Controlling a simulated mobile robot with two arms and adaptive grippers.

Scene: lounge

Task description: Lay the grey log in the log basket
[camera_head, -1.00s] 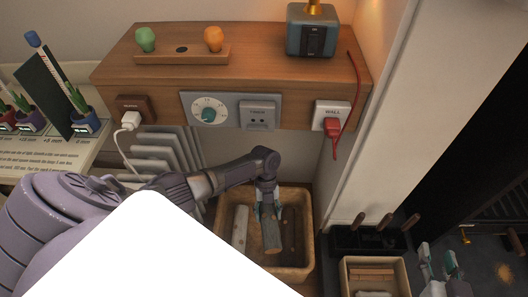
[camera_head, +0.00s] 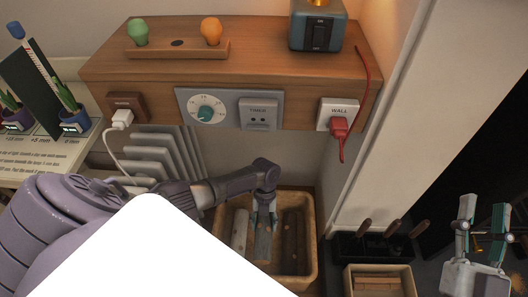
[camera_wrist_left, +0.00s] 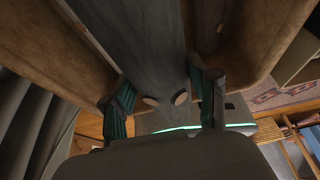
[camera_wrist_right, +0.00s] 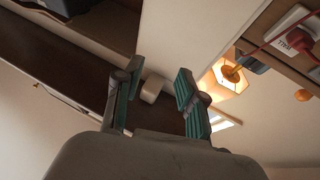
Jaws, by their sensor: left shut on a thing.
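The grey log (camera_head: 263,244) is in the log basket (camera_head: 313,245), a tan rectangular bin below the wooden shelf. My left gripper (camera_head: 264,213) is shut on its upper end, and the log also fills the upper middle of the left wrist view (camera_wrist_left: 145,45). A paler log (camera_head: 240,230) lies to its left in the basket and a dark brown log (camera_head: 291,235) to its right. I cannot tell if the grey log touches the basket floor. My right gripper (camera_head: 482,222) is open and empty at the far right; its fingers (camera_wrist_right: 155,90) stand apart.
The wooden shelf (camera_head: 220,75) with sockets and a dial hangs above the basket. Grey upright slats (camera_head: 165,150) stand left of it. A dark tool rack (camera_head: 372,243) and a small box of wood pieces (camera_head: 378,280) are to the right.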

